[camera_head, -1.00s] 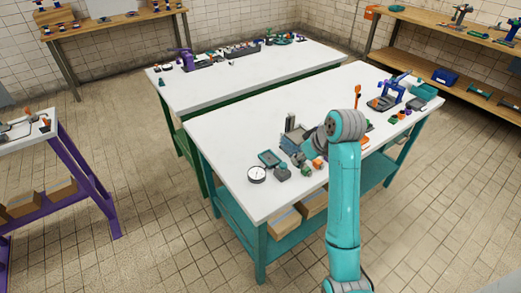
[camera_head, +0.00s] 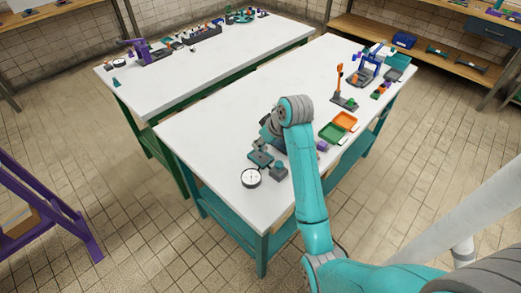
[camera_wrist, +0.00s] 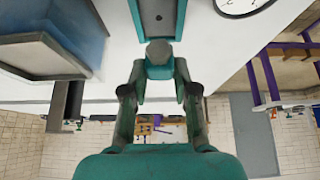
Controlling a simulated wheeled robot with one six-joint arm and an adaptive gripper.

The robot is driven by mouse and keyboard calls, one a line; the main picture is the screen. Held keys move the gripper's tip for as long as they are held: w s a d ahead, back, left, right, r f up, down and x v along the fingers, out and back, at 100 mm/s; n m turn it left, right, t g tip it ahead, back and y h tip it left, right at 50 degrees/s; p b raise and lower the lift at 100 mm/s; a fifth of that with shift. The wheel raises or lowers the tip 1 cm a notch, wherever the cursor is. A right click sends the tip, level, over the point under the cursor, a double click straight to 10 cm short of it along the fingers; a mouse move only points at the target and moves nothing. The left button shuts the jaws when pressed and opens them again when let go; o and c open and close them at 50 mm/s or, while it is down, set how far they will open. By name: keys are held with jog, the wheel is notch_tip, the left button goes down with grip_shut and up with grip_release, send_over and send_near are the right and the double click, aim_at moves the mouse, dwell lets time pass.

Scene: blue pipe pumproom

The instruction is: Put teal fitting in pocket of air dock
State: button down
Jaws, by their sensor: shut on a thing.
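In the wrist view my gripper (camera_wrist: 159,76) is shut on a small teal fitting (camera_wrist: 158,68) with a round grey end. Just beyond the fitting is a grey plate with teal sides and a small hole (camera_wrist: 158,16), perhaps part of the air dock. Whether the fitting touches it is unclear. In the head view a flat teal-and-grey piece (camera_head: 260,158) and a dark block with a raised top (camera_head: 278,171) lie left of my arm. I cannot tell which is the dock; its pocket is not clear. My arm hides most of the gripper there.
A round white gauge (camera_head: 251,178) lies near the table's front left edge. A large blue-and-grey block (camera_wrist: 60,50) is close to the gripper's left in the wrist view. Green (camera_head: 332,133) and orange (camera_head: 345,121) trays lie right of my arm.

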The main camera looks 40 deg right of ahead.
aim_at(262, 150)
jog(key=shift+f, duration=2.1)
jog(key=shift+f, duration=0.1)
jog(key=c, duration=0.9)
grip_release()
